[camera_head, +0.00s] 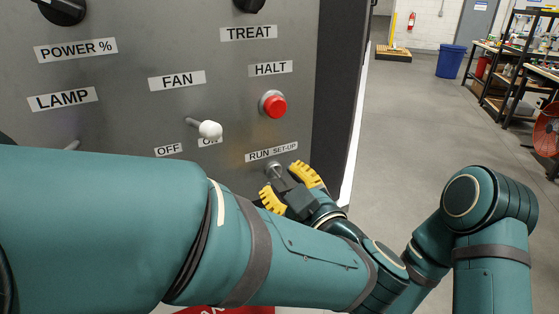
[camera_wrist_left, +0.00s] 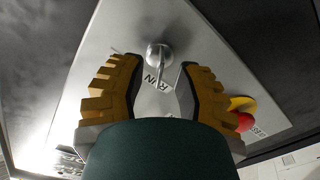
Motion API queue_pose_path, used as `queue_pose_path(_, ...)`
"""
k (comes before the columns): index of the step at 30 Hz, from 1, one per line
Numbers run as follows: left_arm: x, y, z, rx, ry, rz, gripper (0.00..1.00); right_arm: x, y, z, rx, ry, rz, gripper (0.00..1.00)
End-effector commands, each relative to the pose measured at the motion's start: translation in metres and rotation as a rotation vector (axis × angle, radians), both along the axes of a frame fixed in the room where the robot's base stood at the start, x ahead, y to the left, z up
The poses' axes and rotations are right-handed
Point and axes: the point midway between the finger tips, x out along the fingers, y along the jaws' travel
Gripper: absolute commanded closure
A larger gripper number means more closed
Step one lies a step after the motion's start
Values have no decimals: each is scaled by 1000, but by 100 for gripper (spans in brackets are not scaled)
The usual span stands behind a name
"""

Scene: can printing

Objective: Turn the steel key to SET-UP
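The steel key (camera_head: 275,169) sits in its switch low on the grey control panel, just under the RUN / SET-UP label (camera_head: 272,152). It also shows in the wrist view as a round metal collar with a thin bow (camera_wrist_left: 158,56). My left gripper (camera_head: 288,187) has yellow ridged fingers and is at the key. In the wrist view its fingers (camera_wrist_left: 158,82) stand wide apart, one on each side of the key, with gaps to both. I cannot tell which way the key points. My right arm shows at the right of the head view; its gripper is out of view.
A red HALT button (camera_head: 275,105) is above the key. A white-tipped FAN lever (camera_head: 209,129) juts out to the left. POWER and TREAT knobs are higher up. Right of the panel is open floor, with a blue bin (camera_head: 451,61) and shelves (camera_head: 503,75) farther off.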

Motion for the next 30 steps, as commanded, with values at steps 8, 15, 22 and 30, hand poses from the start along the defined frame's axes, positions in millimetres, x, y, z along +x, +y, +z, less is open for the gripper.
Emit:
queue_pose_path(8, 19, 10, 0, 1, 0, 0, 68, 1, 0, -2, 0, -1, 0, 100)
queue_pose_path(15, 20, 10, 0, 1, 0, -1, 68, 1, 0, -2, 0, -2, -1, 100)
queue_pose_path(22, 20, 10, 0, 1, 0, -1, 100, 1, 0, -2, 0, -2, -1, 100)
queue_pose_path(30, 20, 10, 1, 10, 5, 0, 100, 0, 0, 1, 0, -1, 0, 100)
